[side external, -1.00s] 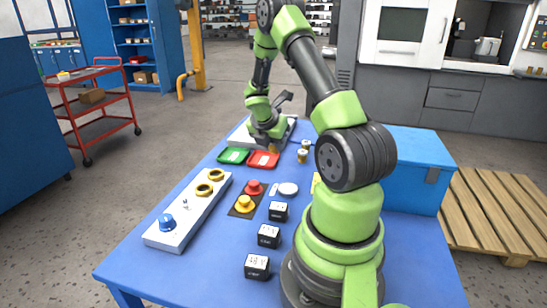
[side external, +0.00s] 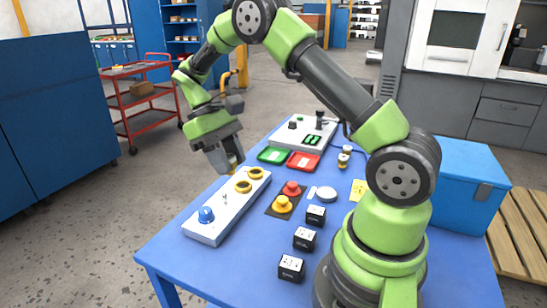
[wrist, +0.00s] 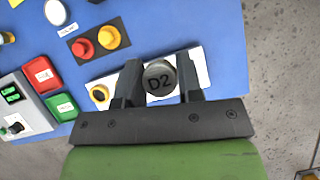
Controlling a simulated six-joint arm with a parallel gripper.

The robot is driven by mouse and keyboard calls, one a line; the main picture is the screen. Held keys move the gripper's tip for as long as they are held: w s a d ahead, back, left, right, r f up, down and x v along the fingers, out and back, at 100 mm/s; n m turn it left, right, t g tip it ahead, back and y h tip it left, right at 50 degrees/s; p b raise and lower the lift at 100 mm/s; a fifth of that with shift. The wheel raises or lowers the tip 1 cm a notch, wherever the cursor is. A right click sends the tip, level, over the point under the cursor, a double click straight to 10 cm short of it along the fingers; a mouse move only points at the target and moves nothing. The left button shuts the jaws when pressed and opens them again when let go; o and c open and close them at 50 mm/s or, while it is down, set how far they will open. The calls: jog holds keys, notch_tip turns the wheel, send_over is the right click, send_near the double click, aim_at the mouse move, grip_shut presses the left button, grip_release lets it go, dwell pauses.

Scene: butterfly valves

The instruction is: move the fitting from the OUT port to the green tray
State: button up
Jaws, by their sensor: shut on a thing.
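My gripper (wrist: 159,85) is shut on a round fitting (wrist: 159,76) with a grey end face marked D2. In the side view my gripper (side external: 232,166) hangs tilted over the far end of the white panel (side external: 223,217); a gap below the fitting is hard to judge there. The green tray (side external: 272,155) lies to the right of my gripper, beside the red tray (side external: 304,161). In the wrist view the green tray (wrist: 62,107) is at the left with only a white label visible in it. I cannot read any OUT port label.
The white panel carries two yellow rings (side external: 249,179) and a blue knob (side external: 206,214). Red and yellow buttons (side external: 287,195), a white disc (side external: 326,194) and black cubes (side external: 304,239) stand right of it. A grey box (side external: 303,134) stands behind the trays; small fittings (side external: 344,158) are to the right.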

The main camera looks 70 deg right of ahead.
jog(key=w+d+f+m+t+y, duration=0.4)
jog(key=w+d+m+t, duration=0.5)
jog(key=m, duration=1)
jog(key=s+d+m+t+h, duration=0.25)
jog(key=d+m+h, duration=0.55)
jog(key=d+m, duration=1.5)
jog(key=shift+n+g, duration=0.25)
jog(key=shift+n, duration=0.35)
jog(key=f, duration=0.3)
jog(key=d+f, duration=0.1)
jog(key=f, duration=0.3)
jog(key=s+f, duration=0.1)
jog(key=f, duration=0.2)
jog(key=shift+d+f, duration=0.2)
jog(key=shift+d, duration=0.05)
